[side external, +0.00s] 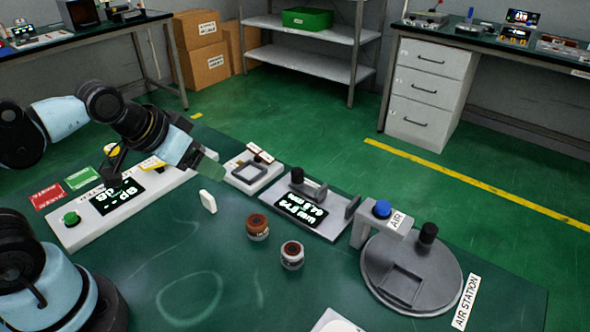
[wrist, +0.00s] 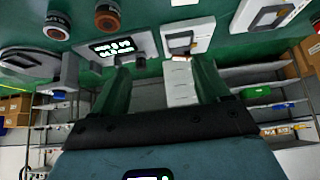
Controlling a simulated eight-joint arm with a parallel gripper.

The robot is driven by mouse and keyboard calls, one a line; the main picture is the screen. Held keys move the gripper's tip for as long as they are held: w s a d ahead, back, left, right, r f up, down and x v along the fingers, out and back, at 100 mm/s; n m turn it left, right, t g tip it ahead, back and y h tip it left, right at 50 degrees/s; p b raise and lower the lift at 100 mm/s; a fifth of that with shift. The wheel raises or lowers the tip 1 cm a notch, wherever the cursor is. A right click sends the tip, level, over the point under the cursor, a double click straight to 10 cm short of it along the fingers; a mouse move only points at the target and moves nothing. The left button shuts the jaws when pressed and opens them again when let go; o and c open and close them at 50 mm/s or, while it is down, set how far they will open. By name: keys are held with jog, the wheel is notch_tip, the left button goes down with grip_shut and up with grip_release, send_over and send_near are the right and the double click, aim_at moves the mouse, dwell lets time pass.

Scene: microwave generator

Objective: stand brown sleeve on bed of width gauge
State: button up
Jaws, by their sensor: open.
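A short round brown sleeve (side external: 257,226) stands upright on the green table, in front of the width gauge. It also shows in the wrist view (wrist: 107,16). The width gauge (side external: 325,225) is a grey plate with a lit display and dark upright parts near its back edge and right end. It also shows in the wrist view (wrist: 142,42). I see no sleeve on its bed. My gripper (side external: 208,166) is raised above the table, left of the gauge and apart from the sleeve. In the wrist view its two fingers (wrist: 165,85) are apart with nothing between them.
A similar white-bodied sleeve with a dark reddish top (side external: 292,257) stands right of the brown one. The air station (side external: 410,275) is at right, and a long display unit (side external: 130,202) at left. The front middle is clear.

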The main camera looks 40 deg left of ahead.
jog(key=n+g+h, duration=0.4)
jog(key=n+g, duration=0.1)
jog(key=n, duration=2)
send_over(256, 221)
jog(key=a, duration=0.2)
jog(key=f, duration=0.8)
jog(key=shift+s+a+f, duration=0.15)
jog(key=shift+s+f, duration=0.05)
jog(key=shift+s+d+x, duration=0.1)
jog(key=shift+s+x, duration=0.05)
jog(key=shift+x, duration=0.75)
jog(key=shift+s+d+x, duration=0.15)
jog(key=shift+s+x, duration=0.05)
jog(key=shift+x, duration=1.7)
jog(key=shift+w, duration=0.15)
jog(key=c, duration=1.3)
